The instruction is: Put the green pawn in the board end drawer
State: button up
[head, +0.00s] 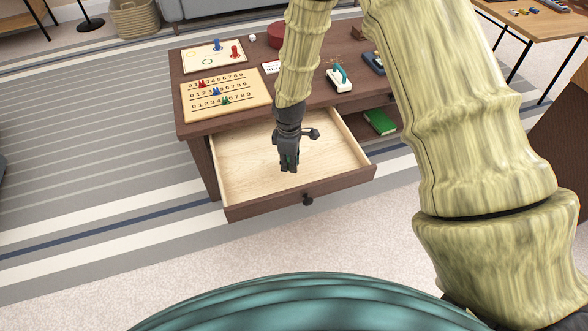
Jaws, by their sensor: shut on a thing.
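The board end drawer (330,163) is pulled open at the front of the wooden table, and its pale inside looks empty. My gripper (289,168) points down over the middle of the drawer. It is shut on the green pawn (291,156), of which only a small dark green part shows between the fingers. The fingers hide the rest of it. I cannot tell how high it is above the drawer floor. On the table, the game board (197,66) bears a blue pawn (218,45) and a red pawn (235,52).
A number board (248,101) with small red, blue and green pegs lies near the table's left front edge. A teal-handled thing (340,78) and a dark red round box (276,36) are on the table. A green book (379,122) lies on the open shelf right of the drawer.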

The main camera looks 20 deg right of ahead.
jog(key=shift+w+d+f, duration=0.1)
jog(key=shift+w+d, duration=0.05)
jog(key=shift+d, duration=0.5)
jog(key=shift+f+b, duration=0.8)
jog(key=shift+f, duration=0.9)
jog(key=shift+f, duration=0.1)
jog(key=o, duration=0.7)
jog(key=shift+o, duration=0.2)
notch_tip(320, 180, up, 12)
jog(key=p, duration=0.4)
